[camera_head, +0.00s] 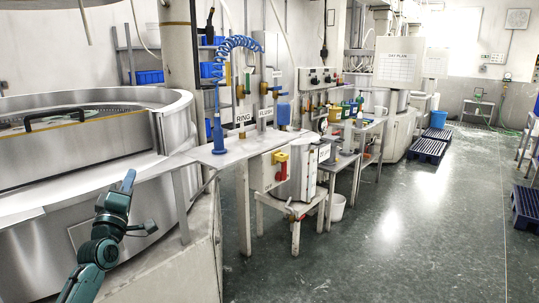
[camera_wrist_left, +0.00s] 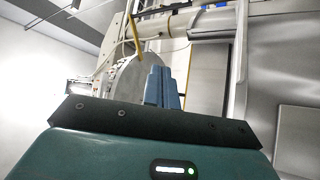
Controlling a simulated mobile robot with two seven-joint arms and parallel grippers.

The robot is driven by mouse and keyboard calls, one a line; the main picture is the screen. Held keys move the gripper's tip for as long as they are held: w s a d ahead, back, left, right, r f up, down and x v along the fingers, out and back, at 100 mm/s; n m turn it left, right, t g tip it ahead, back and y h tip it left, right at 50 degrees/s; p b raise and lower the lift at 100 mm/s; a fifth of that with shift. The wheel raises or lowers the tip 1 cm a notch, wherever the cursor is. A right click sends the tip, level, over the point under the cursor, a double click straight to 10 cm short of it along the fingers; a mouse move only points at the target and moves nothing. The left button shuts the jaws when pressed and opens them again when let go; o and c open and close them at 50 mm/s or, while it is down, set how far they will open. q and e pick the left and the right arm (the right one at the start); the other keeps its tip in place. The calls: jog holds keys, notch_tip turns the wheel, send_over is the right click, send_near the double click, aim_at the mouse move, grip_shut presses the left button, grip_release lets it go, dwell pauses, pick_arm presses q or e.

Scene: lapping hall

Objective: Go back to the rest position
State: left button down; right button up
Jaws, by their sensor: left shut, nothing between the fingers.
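My left gripper (camera_head: 128,181) is in the lower left of the head view, in front of the large round steel machine (camera_head: 85,211). Its blue fingers point up and are shut with nothing between them. The closed fingers also show in the left wrist view (camera_wrist_left: 162,88), above the dark gripper body. No object is in contact with them that I can see. My right gripper is not in either view.
A steel side table (camera_head: 222,155) with a blue coiled hose (camera_head: 217,75) stands right of the machine. Blue pallets (camera_head: 427,150) lie farther back, with another (camera_head: 525,207) at the right edge. The grey floor (camera_head: 400,235) between is clear. A white bucket (camera_head: 337,207) stands under the benches.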

pick_arm(q)
jog(key=s+d+f+m+g, duration=0.15)
jog(key=f+m+g, duration=0.25)
jog(key=f+m, duration=0.45)
jog(key=s+d+f+m+g, duration=0.1)
jog(key=s+f+m+g, duration=0.15)
jog(key=f+m, duration=0.6)
jog(key=s+d+f+g+h, duration=0.25)
jog(key=s+d+f, duration=0.65)
jog(key=s+f, duration=0.5)
jog(key=s+d+f+g+h, duration=0.1)
jog(key=s+d, duration=0.3)
jog(key=s, duration=0.6)
jog(key=s+d+f+g, duration=0.2)
jog(key=s+d+f, duration=0.1)
jog(key=s, duration=0.7)
jog(key=shift+d+f+n+h, duration=0.2)
jog(key=shift+d+n+h, duration=0.2)
jog(key=shift+d, duration=0.2)
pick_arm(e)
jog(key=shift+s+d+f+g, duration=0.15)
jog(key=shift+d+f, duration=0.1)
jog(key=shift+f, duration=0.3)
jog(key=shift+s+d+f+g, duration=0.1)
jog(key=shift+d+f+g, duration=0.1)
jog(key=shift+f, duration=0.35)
